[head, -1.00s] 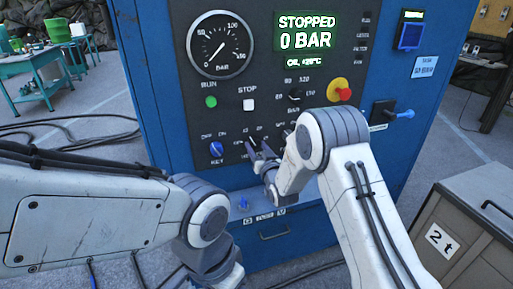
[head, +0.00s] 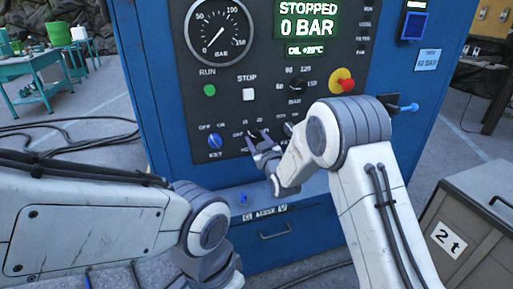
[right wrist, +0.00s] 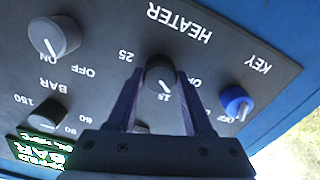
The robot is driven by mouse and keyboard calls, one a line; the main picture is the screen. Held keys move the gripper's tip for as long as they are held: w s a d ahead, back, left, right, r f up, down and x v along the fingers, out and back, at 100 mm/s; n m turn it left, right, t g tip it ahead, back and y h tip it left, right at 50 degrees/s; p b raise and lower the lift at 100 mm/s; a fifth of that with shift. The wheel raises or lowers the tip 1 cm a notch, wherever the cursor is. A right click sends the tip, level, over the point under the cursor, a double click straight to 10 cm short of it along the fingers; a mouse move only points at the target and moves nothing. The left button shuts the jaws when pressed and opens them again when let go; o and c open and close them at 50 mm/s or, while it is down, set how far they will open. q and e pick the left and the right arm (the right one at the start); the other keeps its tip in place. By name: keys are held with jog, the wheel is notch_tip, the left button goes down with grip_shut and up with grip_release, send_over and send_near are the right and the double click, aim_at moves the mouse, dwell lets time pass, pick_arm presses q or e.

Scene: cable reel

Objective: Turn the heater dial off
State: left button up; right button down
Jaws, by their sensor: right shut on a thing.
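The heater dial (right wrist: 158,74) is a round dark knob with a white pointer line, on the black control panel. In the right wrist view, which shows the panel upside down, its pointer points toward the 15 mark. My right gripper (right wrist: 157,82) is shut on the dial, one finger on each side; it also shows in the head view (head: 261,143) at the lower panel. The OFF lettering beside the dial is partly covered by a finger. My left arm shows at lower left in the head view, but its fingers are out of sight.
A blue key switch (right wrist: 236,101) and another grey knob (right wrist: 53,38) flank the dial. A pressure gauge (head: 219,29), green run button (head: 209,90), white stop button (head: 249,94) and red emergency knob (head: 343,80) sit higher. A grey 2 t block (head: 470,225) stands right.

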jog(key=n+b, duration=0.1)
jog(key=n, duration=0.1)
jog(key=n+b, duration=0.1)
jog(key=b, duration=0.1)
jog(key=shift+f+n, duration=0.2)
jog(key=shift+n, duration=0.2)
jog(key=shift+r+n+b, duration=0.15)
jog(key=shift+n+b, duration=1.35)
jog(key=shift+b, duration=0.05)
jog(key=shift+c, duration=1.5)
grip_release()
jog(key=shift+s, duration=0.1)
jog(key=b+v, duration=0.1)
jog(key=v, duration=0.9)
jog(key=shift+s, duration=0.2)
jog(key=shift+r, duration=0.1)
